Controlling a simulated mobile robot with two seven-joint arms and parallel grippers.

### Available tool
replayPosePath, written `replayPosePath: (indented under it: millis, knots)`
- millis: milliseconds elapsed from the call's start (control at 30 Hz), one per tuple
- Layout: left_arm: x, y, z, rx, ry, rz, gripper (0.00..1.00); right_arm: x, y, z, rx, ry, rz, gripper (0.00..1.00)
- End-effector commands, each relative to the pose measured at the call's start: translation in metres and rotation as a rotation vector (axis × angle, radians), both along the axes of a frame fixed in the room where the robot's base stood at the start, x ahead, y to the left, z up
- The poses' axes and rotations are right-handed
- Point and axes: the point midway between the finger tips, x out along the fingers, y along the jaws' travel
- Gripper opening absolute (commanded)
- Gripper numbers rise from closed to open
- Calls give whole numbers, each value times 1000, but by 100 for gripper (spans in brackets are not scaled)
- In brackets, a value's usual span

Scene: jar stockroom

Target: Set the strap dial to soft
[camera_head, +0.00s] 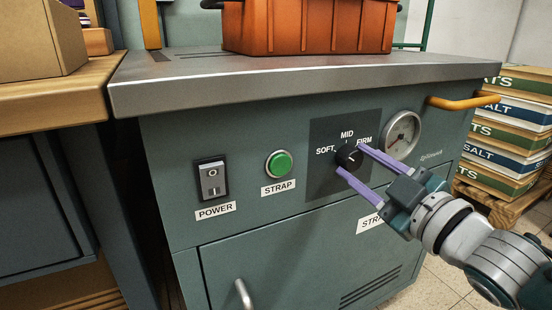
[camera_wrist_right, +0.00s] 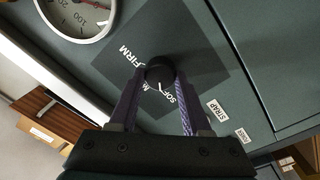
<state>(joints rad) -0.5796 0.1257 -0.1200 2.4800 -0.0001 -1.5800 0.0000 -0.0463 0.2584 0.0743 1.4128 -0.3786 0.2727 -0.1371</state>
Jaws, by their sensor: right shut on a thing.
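The strap dial (camera_head: 348,157) is a small black knob on a dark square plate (camera_head: 322,186) on the green machine front. SOFT, MID and FIRM are printed around it. My right gripper (camera_head: 350,159) has its two purple fingers on either side of the knob and is shut on it. In the right wrist view the dial (camera_wrist_right: 159,72) sits between the fingertips. Its white mark there points between MID and SOFT, and a finger partly covers the lettering. My left gripper is not in view.
A round gauge (camera_head: 402,135) is just right of the dial. A green STRAP button (camera_head: 279,164) and a POWER switch (camera_head: 212,180) are to the left. An orange handle (camera_head: 462,102) sticks out at right. An orange crate (camera_head: 308,28) stands on the machine top.

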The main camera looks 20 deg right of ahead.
Motion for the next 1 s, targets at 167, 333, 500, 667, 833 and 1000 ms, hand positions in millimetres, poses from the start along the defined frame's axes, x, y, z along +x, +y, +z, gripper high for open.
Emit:
replayPosePath:
  millis: [167,333,500,667,833,1000]
  knots:
    - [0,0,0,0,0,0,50,0,0,0,-71,-6,-1,0]
    - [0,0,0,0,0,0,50,0,0,0,-107,-10,0,0]
    - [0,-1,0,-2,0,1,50,0,0,0,-119,-10,-1,0]
    - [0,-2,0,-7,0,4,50,0,0,0,-121,-10,-1,0]
    - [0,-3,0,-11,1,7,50,0,0,0,-120,-10,0,51]
    - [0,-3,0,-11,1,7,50,0,0,0,-119,-9,0,70]
